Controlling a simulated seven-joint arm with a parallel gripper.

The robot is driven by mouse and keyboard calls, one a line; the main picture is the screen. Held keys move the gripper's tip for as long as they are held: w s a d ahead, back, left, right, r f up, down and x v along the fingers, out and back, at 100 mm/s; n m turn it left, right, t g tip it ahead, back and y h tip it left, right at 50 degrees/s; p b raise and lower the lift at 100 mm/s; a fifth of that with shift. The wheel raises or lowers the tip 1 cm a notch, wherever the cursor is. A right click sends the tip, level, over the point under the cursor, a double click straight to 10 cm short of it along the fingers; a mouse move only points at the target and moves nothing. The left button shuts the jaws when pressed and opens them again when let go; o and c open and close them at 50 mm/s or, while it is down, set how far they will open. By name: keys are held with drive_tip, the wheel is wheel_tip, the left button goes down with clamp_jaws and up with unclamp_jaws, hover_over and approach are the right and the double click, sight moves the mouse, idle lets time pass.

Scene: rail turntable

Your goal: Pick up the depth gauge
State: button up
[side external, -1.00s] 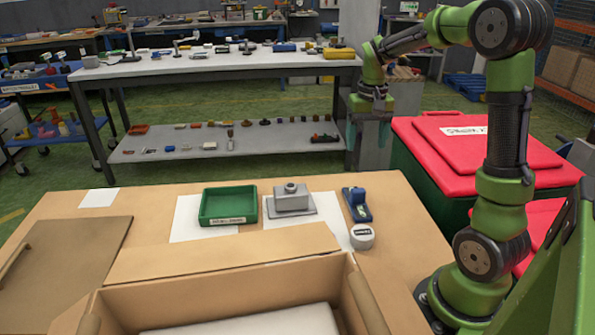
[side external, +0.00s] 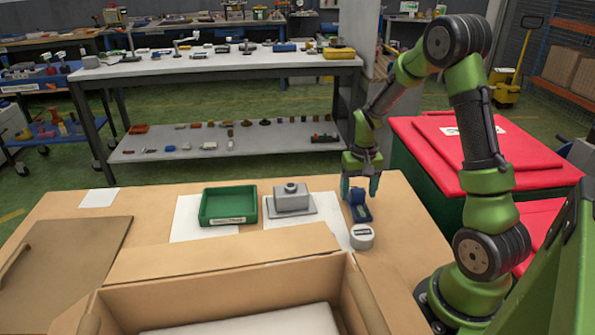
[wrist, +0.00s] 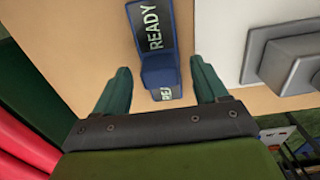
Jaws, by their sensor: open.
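My gripper (side external: 360,188) points down at the right part of the table, open, just above a blue L-shaped piece (side external: 359,212). In the wrist view, the blue piece (wrist: 160,75) has labels, one reading "READY", and its raised end lies between my two open green fingers (wrist: 160,68), with gaps on both sides. A grey stepped block on a flat plate (side external: 291,202) stands to its left. A white round piece with a dark label (side external: 362,237) sits just in front of it. No readable label names any of them as the depth gauge.
A green tray (side external: 228,208) stands left of the grey block. An open cardboard box (side external: 220,250) fills the front of the table. A red-lidded bin (side external: 485,160) is to the right. The table's left back is mostly clear.

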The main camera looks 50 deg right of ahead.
drive_tip(key=shift+f, duration=0.6)
drive_tip(key=c, duration=1.2)
drive_tip(key=shift+o, duration=0.2)
drive_tip(key=shift+r, duration=0.15)
drive_tip(key=shift+r, duration=0.25)
drive_tip(key=r, duration=0.3)
drive_tip(key=shift+s+a, duration=0.2)
drive_tip(key=shift+s, duration=0.15)
drive_tip(key=s+a, duration=0.2)
drive_tip(key=s, duration=0.2)
drive_tip(key=s+a, duration=0.3)
drive_tip(key=s, duration=0.1)
drive_tip(key=s+a+r, duration=0.1)
drive_tip(key=s+a, duration=0.1)
drive_tip(key=s, duration=0.3)
drive_tip(key=shift+a+r, duration=0.1)
drive_tip(key=shift+a, duration=0.3)
